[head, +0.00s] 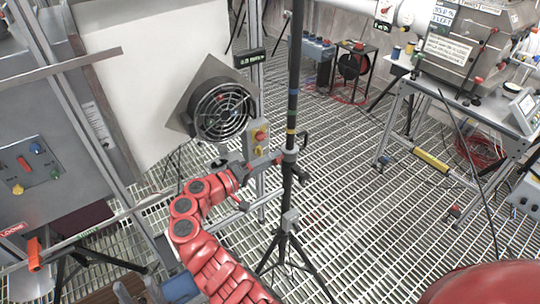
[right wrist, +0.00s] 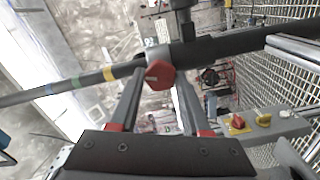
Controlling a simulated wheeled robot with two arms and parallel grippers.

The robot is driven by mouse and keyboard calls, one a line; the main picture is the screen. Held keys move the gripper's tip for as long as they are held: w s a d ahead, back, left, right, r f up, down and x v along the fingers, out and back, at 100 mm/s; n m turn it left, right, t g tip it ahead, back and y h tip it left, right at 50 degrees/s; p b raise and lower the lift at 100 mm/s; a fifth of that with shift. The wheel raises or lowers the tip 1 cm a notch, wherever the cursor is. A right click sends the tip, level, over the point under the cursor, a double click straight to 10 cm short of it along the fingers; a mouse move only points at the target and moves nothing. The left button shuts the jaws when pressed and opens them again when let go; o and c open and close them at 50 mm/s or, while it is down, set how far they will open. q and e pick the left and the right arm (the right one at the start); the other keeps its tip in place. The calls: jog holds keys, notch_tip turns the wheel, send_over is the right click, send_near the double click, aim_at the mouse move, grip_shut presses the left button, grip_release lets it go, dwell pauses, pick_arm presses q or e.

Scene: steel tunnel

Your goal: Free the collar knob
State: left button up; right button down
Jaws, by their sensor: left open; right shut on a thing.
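A thin dark stand pole (head: 293,75) with coloured bands rises from a tripod right of centre in the head view. A collar (head: 289,156) sits on it below the yellow band. In the right wrist view the red, many-sided collar knob (right wrist: 159,75) is on the collar, with the banded pole (right wrist: 60,88) running off to the left. My right gripper (right wrist: 157,95) is shut on this knob, one finger on each side. In the head view my right gripper (head: 272,161) reaches the collar from the left. I cannot make out my left gripper.
A bench (head: 455,100) with equipment is at the right. A control panel (head: 30,170) is at the left. The grating floor (head: 370,225) right of the tripod is mostly clear.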

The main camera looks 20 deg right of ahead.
jog(key=shift+n+p, duration=1.9)
jog(key=shift+n, duration=0.8)
jog(key=shift+c, duration=1.8)
grip_release()
jog(key=shift+a+f, duration=0.1)
